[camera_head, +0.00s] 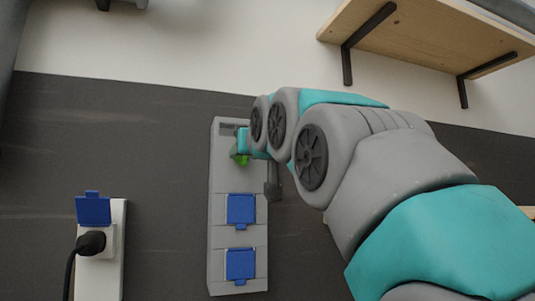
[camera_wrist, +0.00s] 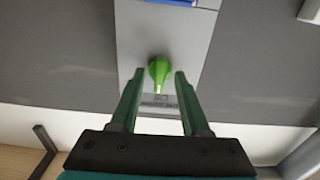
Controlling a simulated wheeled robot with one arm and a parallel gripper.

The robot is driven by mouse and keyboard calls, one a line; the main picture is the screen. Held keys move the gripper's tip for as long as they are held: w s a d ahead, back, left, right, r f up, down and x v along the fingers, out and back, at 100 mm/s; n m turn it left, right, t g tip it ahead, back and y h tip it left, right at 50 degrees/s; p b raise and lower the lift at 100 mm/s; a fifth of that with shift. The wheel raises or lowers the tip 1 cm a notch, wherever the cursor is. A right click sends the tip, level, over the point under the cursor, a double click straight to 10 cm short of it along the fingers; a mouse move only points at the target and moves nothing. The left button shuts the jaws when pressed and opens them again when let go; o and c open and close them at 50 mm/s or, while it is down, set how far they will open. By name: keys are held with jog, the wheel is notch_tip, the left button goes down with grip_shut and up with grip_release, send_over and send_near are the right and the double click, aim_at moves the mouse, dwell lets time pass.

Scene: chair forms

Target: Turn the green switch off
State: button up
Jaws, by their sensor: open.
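The green switch (camera_head: 242,160) is a bright green knob near the top of a tall grey panel (camera_head: 226,270) on the wall. In the head view my arm and gripper hide most of it. In the wrist view the green switch (camera_wrist: 159,72) sits on the panel (camera_wrist: 135,15), with its narrow end pointing down between the fingertips. My gripper (camera_wrist: 156,76) is open, with one finger on each side of the knob. A gap shows on both sides, and I cannot tell how deep the fingers reach around it.
Two blue socket covers (camera_head: 241,209) are on the panel below the switch. At left a white socket box (camera_head: 117,240) has an open blue lid (camera_head: 93,210) and a black plug (camera_head: 91,243) with a cable. A wooden shelf (camera_head: 420,30) on black brackets is at upper right.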

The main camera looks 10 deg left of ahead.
jog(key=b+v, duration=0.1)
jog(key=v, duration=0.6)
jog(key=shift+s+d, duration=0.25)
jog(key=shift+s, duration=0.05)
dwell(0.5)
